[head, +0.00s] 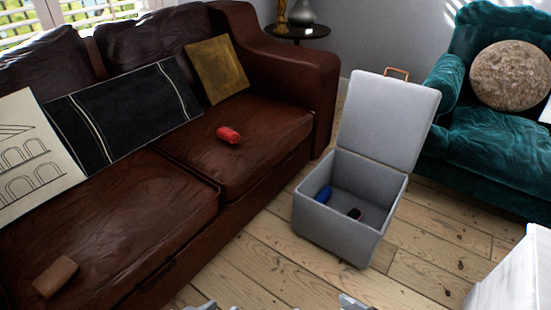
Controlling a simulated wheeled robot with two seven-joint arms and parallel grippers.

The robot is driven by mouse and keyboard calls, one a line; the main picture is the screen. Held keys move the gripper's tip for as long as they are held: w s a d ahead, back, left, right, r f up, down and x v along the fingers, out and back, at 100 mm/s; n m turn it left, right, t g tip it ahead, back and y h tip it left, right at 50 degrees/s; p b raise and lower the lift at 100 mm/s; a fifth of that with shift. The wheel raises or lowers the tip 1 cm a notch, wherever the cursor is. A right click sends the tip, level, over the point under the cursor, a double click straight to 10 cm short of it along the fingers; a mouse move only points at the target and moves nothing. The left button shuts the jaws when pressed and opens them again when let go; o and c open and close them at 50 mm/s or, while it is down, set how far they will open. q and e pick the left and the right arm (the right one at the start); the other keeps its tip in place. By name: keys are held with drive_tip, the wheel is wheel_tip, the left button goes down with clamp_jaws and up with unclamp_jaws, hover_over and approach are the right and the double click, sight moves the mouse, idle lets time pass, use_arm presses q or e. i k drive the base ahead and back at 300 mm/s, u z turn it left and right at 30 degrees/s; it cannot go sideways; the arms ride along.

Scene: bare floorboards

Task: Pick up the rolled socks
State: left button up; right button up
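A red roll (228,135), which looks like rolled socks, lies on the right seat cushion of the brown leather sofa (250,120). A blue roll (323,194) and a small dark roll (354,214) lie inside the open grey box (335,232) on the floor. A brown, block-like item (55,277) lies on the sofa's left seat, too plain to tell if it is socks. Only small tips of my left gripper (204,306) and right gripper (353,302) show at the bottom edge, well apart from all of these. Their fingers are mostly cut off.
The box's lid (385,120) stands up at the back. Cushions lean on the sofa back. A teal armchair (480,150) stands at the right and a round dark side table (297,32) behind. A white piece (515,280) fills the lower right corner. Floorboards (285,270) before the sofa are clear.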

sight(224, 133)
drive_tip(key=z, duration=0.5)
drive_tip(key=i, duration=1.45)
drive_tip(key=u, duration=2.05)
drive_tip(key=i, duration=0.5)
drive_tip(key=z, duration=0.05)
